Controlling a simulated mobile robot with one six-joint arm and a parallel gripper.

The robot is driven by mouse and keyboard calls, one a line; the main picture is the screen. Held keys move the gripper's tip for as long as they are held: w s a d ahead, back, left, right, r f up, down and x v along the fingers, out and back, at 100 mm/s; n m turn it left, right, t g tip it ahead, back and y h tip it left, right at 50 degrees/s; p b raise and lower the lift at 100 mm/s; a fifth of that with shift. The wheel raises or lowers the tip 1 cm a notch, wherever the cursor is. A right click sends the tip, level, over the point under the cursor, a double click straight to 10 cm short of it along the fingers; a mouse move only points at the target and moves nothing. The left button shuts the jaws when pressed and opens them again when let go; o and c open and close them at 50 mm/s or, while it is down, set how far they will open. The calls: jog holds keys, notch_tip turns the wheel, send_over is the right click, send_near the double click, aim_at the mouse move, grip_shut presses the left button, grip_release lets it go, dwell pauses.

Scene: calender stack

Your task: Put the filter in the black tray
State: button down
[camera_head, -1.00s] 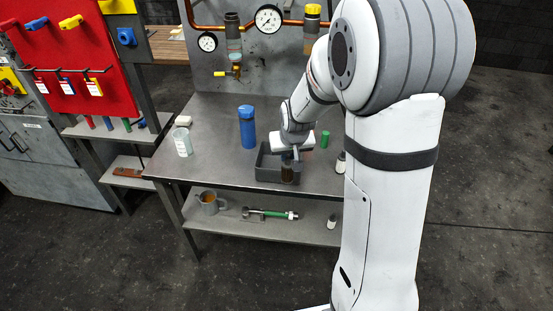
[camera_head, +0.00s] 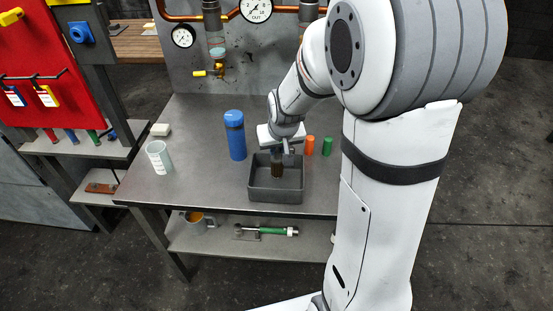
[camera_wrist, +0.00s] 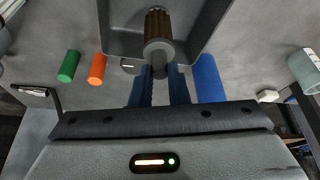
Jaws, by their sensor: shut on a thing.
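The filter (camera_head: 277,168) is a dark brown ribbed cylinder with a grey end cap. It also shows in the wrist view (camera_wrist: 158,28), with its capped end toward my gripper (camera_wrist: 160,88). My gripper is shut on that end. In the head view my gripper (camera_head: 284,148) is at the back part of the black tray, and the filter hangs below it within the tray's outline. The black tray (camera_head: 275,196) is an open dark grey box on the metal bench; its wall also shows in the wrist view (camera_wrist: 122,48). I cannot tell whether the filter touches the tray floor.
A blue bottle (camera_head: 235,136) stands left of the tray. An orange cylinder (camera_head: 310,146) and a green cylinder (camera_head: 327,147) stand to its right. A pale cup (camera_head: 159,157) and a white block (camera_head: 160,129) are farther left. Gauges and pipes rise behind the bench.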

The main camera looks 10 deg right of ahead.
aim_at(278, 158)
jog(key=shift+s+f, duration=0.15)
jog(key=shift+f, duration=1.7)
jog(key=shift+f+b, duration=0.25)
jog(key=shift+b, duration=0.05)
jog(key=c, duration=1.4)
grip_release()
jog(key=shift+r, duration=0.1)
